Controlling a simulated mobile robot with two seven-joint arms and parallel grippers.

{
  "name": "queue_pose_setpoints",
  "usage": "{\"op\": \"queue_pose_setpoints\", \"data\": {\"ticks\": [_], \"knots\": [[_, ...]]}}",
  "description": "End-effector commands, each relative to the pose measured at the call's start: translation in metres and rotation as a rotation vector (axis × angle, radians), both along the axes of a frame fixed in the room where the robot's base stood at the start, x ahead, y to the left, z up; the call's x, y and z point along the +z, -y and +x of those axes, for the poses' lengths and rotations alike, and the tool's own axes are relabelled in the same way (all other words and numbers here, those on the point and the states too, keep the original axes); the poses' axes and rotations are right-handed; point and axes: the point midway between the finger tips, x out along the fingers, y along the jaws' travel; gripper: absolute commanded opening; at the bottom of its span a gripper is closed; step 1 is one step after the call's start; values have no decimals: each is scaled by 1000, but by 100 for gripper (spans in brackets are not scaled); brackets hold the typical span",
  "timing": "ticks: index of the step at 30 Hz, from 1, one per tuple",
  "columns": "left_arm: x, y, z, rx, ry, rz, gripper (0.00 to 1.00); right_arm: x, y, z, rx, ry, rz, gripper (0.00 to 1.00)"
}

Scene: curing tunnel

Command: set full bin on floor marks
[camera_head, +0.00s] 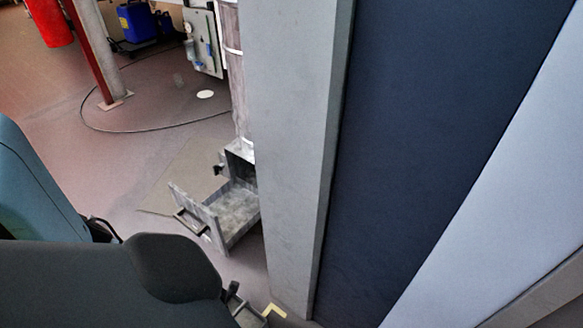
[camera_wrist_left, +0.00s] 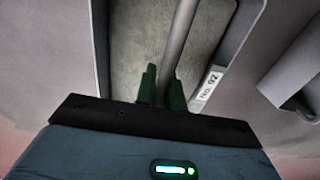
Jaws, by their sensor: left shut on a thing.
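My left gripper (camera_wrist_left: 162,88) shows in the left wrist view, with its green fingers shut on a round grey bar, the handle (camera_wrist_left: 176,40) of a metal bin. Below the bar is the bin's mottled grey inside; its rim (camera_wrist_left: 229,48) runs along the right, with a label reading "No. 92". I cannot tell how full it is. In the head view my left arm hides the gripper. Part of a grey box-like thing (camera_head: 250,317), perhaps this bin, shows at the bottom edge beside a yellow floor mark (camera_head: 273,311). My right gripper is not in view.
An open metal drawer or tray (camera_head: 236,209) juts out low beside a tall grey post (camera_head: 290,150). A dark blue panel (camera_head: 430,140) fills the right. A black hose (camera_head: 150,130) lies on the floor; a red post (camera_head: 88,50) stands farther back. Floor at left is mostly clear.

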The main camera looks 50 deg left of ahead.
Motion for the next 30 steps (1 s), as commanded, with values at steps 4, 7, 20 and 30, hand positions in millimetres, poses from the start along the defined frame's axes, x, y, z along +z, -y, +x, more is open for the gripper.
{"op": "queue_pose_setpoints", "data": {"ticks": [4, 7, 20, 30], "knots": [[-4, 31, 19, 2, 5, -8, 0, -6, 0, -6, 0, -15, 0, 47], [-7, 50, 30, 1, 5, -6, 0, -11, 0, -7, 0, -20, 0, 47], [-13, 113, 68, 2, 3, -2, 0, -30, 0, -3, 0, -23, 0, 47], [-13, 121, 73, 2, 3, -3, 0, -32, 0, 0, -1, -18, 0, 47]]}}
